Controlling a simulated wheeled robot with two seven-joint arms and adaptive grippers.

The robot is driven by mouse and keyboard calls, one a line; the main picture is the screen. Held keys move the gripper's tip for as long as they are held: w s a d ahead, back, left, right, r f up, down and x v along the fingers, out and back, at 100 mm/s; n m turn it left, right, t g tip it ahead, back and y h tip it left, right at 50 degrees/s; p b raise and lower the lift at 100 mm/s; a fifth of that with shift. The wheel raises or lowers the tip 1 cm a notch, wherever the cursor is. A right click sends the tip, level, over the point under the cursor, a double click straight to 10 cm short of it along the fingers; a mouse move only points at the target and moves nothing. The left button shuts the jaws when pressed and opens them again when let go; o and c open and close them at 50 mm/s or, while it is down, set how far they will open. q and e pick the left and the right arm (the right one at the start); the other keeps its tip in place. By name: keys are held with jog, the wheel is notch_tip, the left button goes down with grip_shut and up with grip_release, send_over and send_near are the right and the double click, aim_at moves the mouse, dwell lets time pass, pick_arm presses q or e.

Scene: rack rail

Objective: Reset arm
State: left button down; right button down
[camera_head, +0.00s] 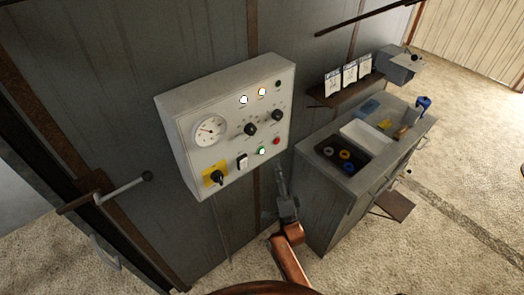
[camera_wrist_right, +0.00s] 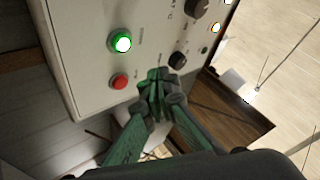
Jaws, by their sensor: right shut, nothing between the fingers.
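My right gripper (camera_head: 282,178) is raised in front of the lower right corner of a white control panel (camera_head: 188,118). In the right wrist view its fingers (camera_wrist_right: 158,84) are closed together with nothing between them. They show just below the panel's dark knobs and to the right of a red button (camera_wrist_right: 120,82) and a lit green button (camera_wrist_right: 121,42). I cannot tell whether the fingertips touch the panel. My right arm comes up from the bottom of the head view. My left gripper is not in view.
A grey cabinet (camera_head: 329,199) with trays and coloured rolls stands right of my arm. A shelf (camera_head: 345,91) with cards hangs above it. A lever handle (camera_head: 123,190) sticks out at the left. Open floor (camera_head: 465,165) lies at the right.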

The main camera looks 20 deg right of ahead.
dwell(0.7)
notch_tip(320, 180, down, 27)
jog(key=a+n+g+y+b, duration=0.1)
jog(key=n+g+y+b, duration=0.15)
jog(key=n+g, duration=0.35)
jog(key=s+f+n+g+b, duration=0.1)
jog(key=s+f+n+g, duration=0.2)
jog(key=f, duration=0.9)
jog(key=s+f+n+g+b, duration=0.1)
jog(key=s+f+g, duration=0.3)
jog(key=f, duration=0.7)
jog(key=s+d+f+n+g+b, duration=0.1)
jog(key=s+d+f+n+g, duration=0.15)
jog(key=s+f, duration=0.85)
jog(key=s+d+f+n+g+b, duration=0.1)
jog(key=s+f+g, duration=0.2)
jog(key=s+f, duration=0.75)
jog(key=s+d+f+n+g, duration=0.1)
jog(key=s+f+g, duration=0.1)
jog(key=s, duration=0.6)
jog(key=s+d+f+n+g+h+b, duration=0.1)
jog(key=s+d+f+g, duration=0.1)
jog(key=s+f, duration=0.3)
jog(key=s+d+f+n+g+b, duration=0.1)
jog(key=s+f, duration=0.3)
jog(key=s, duration=0.9)
jog(key=shift+s+d+n+g+h, duration=0.3)
jog(key=shift+d+n+g, duration=0.25)
jog(key=shift+g, duration=0.3)
